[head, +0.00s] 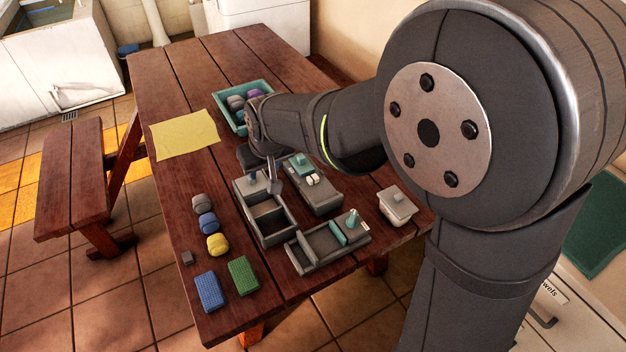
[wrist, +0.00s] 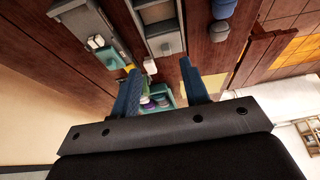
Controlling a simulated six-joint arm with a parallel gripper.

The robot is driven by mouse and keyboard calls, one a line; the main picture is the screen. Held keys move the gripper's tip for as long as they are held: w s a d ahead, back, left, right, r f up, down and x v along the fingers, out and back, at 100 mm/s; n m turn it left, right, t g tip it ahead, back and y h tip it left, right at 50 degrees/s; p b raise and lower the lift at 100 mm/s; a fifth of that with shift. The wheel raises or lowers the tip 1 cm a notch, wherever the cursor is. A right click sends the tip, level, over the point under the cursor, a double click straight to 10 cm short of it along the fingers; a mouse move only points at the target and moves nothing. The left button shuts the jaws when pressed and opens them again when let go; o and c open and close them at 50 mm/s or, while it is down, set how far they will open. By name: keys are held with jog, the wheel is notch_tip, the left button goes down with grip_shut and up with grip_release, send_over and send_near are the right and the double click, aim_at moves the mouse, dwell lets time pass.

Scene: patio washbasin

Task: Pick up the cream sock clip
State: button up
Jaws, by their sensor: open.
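Two small cream pieces (head: 313,180), which look like clips, lie on top of a grey box (head: 322,200) beside a teal block (head: 300,165). They also show in the wrist view (wrist: 96,42), left of my fingers. My gripper (wrist: 159,70) is open, with its two blue fingers apart and nothing held between them. In the head view my gripper (head: 264,181) is over the far end of a grey two-compartment tray (head: 271,226), left of the grey box. A pale rounded object (wrist: 150,65) shows between the fingers in the wrist view; I cannot tell what it is.
A teal crate (head: 223,112) with rolled socks stands behind my arm. Grey, blue and yellow rolls (head: 217,244) and blue and green sponges (head: 209,292) lie at the front left. A lidded white tub (head: 397,205) stands right. A yellow cloth (head: 184,135) lies on otherwise clear wood.

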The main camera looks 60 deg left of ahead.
dwell(0.4)
jog(key=h, duration=0.4)
send_over(313, 177)
jog(key=f, duration=0.2)
notch_tip(313, 177, down, 17)
jog(key=shift+r, duration=0.1)
jog(key=c, duration=0.7)
